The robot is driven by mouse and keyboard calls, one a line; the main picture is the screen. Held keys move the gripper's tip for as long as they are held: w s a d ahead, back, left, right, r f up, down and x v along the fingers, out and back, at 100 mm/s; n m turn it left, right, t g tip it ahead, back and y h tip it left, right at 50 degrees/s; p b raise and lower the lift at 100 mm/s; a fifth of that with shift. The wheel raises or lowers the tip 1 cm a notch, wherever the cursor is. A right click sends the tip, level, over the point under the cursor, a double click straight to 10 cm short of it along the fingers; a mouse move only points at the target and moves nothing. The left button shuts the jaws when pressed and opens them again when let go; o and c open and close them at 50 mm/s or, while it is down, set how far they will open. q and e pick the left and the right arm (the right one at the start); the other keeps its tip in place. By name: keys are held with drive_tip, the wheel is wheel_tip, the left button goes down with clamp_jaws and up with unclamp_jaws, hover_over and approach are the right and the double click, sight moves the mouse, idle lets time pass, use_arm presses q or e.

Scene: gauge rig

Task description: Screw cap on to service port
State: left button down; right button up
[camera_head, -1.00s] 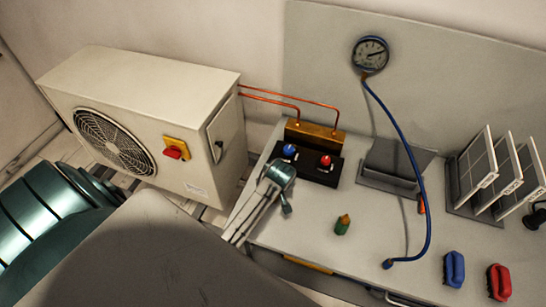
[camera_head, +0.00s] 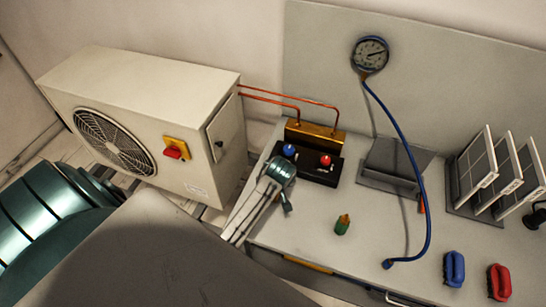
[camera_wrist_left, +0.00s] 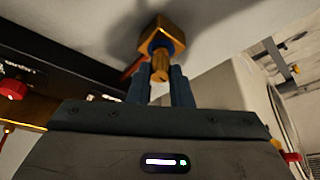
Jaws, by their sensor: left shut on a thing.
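My left gripper (camera_head: 287,206) is near the left end of the bench, close in front of the black block, seen small in the head view. In the left wrist view its two blue fingers (camera_wrist_left: 160,85) are shut on a small brass cylinder (camera_wrist_left: 160,67), which looks like the cap. A larger gold hex piece (camera_wrist_left: 162,35) with a dark blue ring is just beyond the cylinder. I cannot tell whether cylinder and hex are joined or only in line, nor which part is the service port. My right gripper is not in view.
The outdoor unit (camera_head: 185,100) stands left of the bench. Its copper pipes reach a brass block (camera_head: 315,133) behind the black block (camera_head: 318,170) with blue and red knobs.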

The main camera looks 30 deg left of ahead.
use_arm(q)
drive_tip(key=shift+f, duration=0.55)
idle(1.1)
drive_tip(key=m+t+h, duration=0.1)
drive_tip(key=m, duration=0.3)
drive_tip(key=shift+s+m, duration=0.1)
drive_tip(key=shift+m, duration=0.3)
drive_tip(key=shift+h, duration=0.3)
drive_tip(key=m+h, duration=0.1)
drive_tip(key=m, duration=0.1)
drive_tip(key=m+h, duration=0.1)
drive_tip(key=m, duration=0.2)
drive_tip(key=shift+m+t, duration=0.3)
drive_tip(key=shift+f+m, duration=0.1)
drive_tip(key=shift+m, duration=0.3)
drive_tip(key=m+h, duration=0.2)
drive_tip(key=m, duration=0.2)
drive_tip(key=shift+m+g, duration=0.3)
drive_tip(key=shift+g, duration=0.1)
